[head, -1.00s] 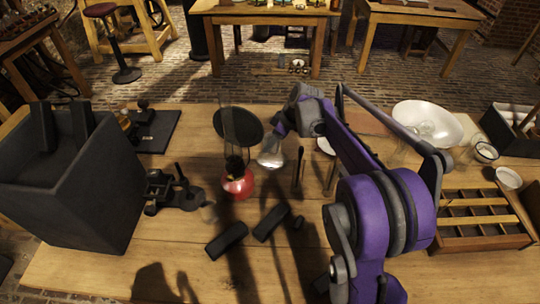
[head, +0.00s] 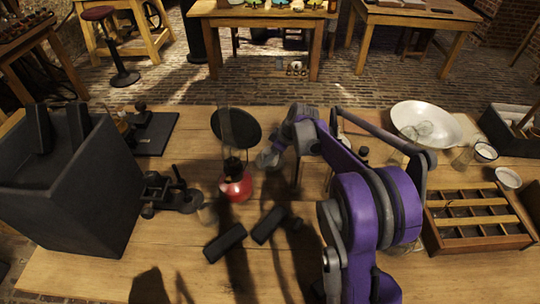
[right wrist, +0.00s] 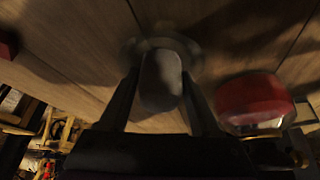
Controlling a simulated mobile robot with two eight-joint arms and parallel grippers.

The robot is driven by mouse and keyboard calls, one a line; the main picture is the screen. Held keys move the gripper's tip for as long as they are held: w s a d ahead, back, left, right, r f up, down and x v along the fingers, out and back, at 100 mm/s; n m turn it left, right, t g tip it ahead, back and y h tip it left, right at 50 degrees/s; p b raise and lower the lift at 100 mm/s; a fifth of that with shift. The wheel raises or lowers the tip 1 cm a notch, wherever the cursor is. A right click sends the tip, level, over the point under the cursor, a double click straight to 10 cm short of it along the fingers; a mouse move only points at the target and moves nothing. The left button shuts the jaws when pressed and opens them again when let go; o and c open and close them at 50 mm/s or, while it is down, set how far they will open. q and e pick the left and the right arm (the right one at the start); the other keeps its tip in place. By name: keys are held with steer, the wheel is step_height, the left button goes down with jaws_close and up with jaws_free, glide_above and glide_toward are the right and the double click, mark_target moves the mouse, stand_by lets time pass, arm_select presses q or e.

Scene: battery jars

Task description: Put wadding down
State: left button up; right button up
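My right gripper (head: 266,160) is low over the table, just right of the red-based lamp with a glass chimney (head: 236,187). In the right wrist view its two fingers (right wrist: 161,80) stand on either side of a grey rounded piece, which I take for the wadding (right wrist: 160,82). A wider grey blurred shape lies around the fingertips; whether it is part of the wadding or touches the table is unclear. The lamp's red base (right wrist: 253,100) also shows close by on the right. My left gripper is not in view.
Two black blocks (head: 225,242) lie in front of the lamp. A dark metal device (head: 165,192) and a large dark box (head: 75,195) stand left. A white bowl (head: 425,122) and a wooden compartment tray (head: 478,218) are on the right. The table's front middle has bare wood.

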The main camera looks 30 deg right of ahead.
steer(key=shift+s+r, duration=0.1)
steer(key=shift+r, duration=0.35)
steer(key=p+v, duration=0.1)
steer(key=v, duration=1)
steer(key=s+a+f+m, duration=0.1)
steer(key=s+a, duration=0.4)
steer(key=s, duration=0.1)
steer(key=s+a+f+m+h, duration=0.1)
steer(key=s+a+m, duration=0.1)
steer(key=s+a, duration=0.3)
steer(key=s+a+f+m+h, duration=0.1)
steer(key=s+a+m, duration=0.1)
steer(key=s+a, duration=0.3)
steer(key=shift+s+a+f, duration=0.15)
steer(key=shift+s, duration=0.65)
steer(key=shift+s+a+f, duration=0.15)
steer(key=shift+s+a, duration=0.05)
steer(key=shift+s, duration=0.6)
steer(key=s+f, duration=0.1)
steer(key=s, duration=0.1)
steer(key=s+a+f+m, duration=0.1)
steer(key=s+f, duration=0.1)
steer(key=s, duration=0.1)
steer(key=s+a+f+m+h, duration=0.1)
steer(key=s, duration=0.1)
steer(key=shift+s+f+t, duration=0.2)
steer(key=shift+f+t, duration=0.05)
steer(key=shift+t, duration=0.15)
